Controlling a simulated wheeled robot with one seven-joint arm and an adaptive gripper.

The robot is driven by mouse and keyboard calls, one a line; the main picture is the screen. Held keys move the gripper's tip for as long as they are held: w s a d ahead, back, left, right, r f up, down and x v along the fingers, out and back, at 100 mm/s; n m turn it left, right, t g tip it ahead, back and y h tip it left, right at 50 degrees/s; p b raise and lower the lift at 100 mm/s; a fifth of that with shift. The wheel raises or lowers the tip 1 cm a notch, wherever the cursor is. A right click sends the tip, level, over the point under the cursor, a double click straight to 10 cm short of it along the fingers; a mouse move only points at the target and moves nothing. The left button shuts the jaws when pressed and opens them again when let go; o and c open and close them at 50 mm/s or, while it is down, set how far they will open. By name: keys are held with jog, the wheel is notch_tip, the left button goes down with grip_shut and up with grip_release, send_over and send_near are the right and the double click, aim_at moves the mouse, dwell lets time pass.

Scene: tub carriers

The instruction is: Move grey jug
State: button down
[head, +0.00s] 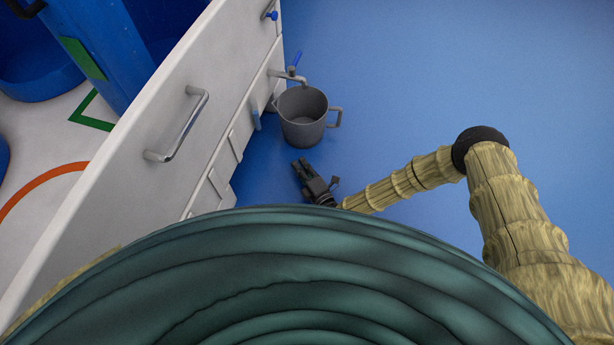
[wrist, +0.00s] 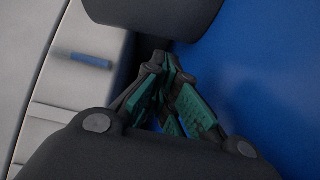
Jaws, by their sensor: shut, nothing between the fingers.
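The grey jug (head: 302,116) stands upright on the blue floor in the head view, close beside the white cabinet. Its mouth faces up and its handle points right. A tap spout from the cabinet reaches over or beside its rim; I cannot tell which. My gripper (head: 300,167) is low, just below the jug in the picture and apart from it. In the wrist view my gripper (wrist: 168,62) has its fingertips together with nothing between them. A dark grey rounded shape at the top of the wrist view is probably part of the jug.
The white cabinet (head: 225,75) with metal handles (head: 178,125) runs along the left of the jug. A tap with a blue lever (head: 294,62) juts from it. The blue floor (head: 450,70) to the right is clear.

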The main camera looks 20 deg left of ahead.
jog(key=w, duration=0.1)
jog(key=w+a+b, duration=0.1)
jog(key=w+b, duration=0.1)
jog(key=w, duration=0.1)
jog(key=shift+w+a+f, duration=0.1)
jog(key=shift+a+f, duration=0.05)
jog(key=shift+a, duration=0.2)
jog(key=shift+w+b, duration=0.6)
jog(key=shift+w, duration=0.2)
jog(key=shift+a+p, duration=0.1)
jog(key=shift+p, duration=0.45)
